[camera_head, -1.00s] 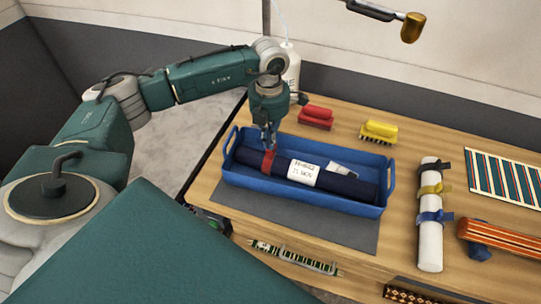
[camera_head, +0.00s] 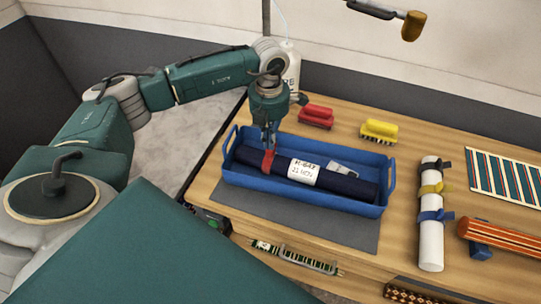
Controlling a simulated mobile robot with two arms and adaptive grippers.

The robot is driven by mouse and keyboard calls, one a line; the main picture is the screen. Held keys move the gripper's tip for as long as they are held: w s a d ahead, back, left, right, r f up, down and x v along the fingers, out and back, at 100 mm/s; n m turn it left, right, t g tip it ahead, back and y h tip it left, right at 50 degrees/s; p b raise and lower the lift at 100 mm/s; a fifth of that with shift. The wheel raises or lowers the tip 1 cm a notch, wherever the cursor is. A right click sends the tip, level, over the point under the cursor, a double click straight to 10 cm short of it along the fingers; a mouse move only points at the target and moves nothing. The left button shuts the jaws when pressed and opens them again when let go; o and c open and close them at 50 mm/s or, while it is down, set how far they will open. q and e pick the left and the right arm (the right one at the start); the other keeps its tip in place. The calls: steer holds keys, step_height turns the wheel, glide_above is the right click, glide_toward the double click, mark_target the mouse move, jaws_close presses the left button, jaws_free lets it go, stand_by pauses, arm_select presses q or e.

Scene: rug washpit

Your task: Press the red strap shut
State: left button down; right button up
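A dark navy roll (camera_head: 345,185) lies in a blue tray (camera_head: 300,203) on the wooden table. The red strap (camera_head: 267,162) goes around the roll near its left end. A white label (camera_head: 303,172) sits on the roll right of the strap. My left gripper (camera_head: 268,147) points down right at the top of the strap, and its fingertips seem to touch it. The fingers look close together, but they are too small to tell whether they are shut. Part of the strap's top is hidden behind them. My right gripper is not in view.
A red brush (camera_head: 316,117) and a yellow brush (camera_head: 379,131) stand behind the tray. A white roll with dark, yellow and blue straps (camera_head: 431,242) and an orange striped roll (camera_head: 495,239) lie to the right. A grey mat (camera_head: 340,231) extends in front of the tray.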

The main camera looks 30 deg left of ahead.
arm_select(q)
steer(key=shift+f+b, duration=0.55)
steer(key=shift+f, duration=0.2)
steer(key=shift+r, duration=0.1)
stand_by(0.3)
step_height(320, 180, up, 8)
steer(key=p, duration=0.4)
steer(key=shift+p, duration=0.4)
stand_by(0.4)
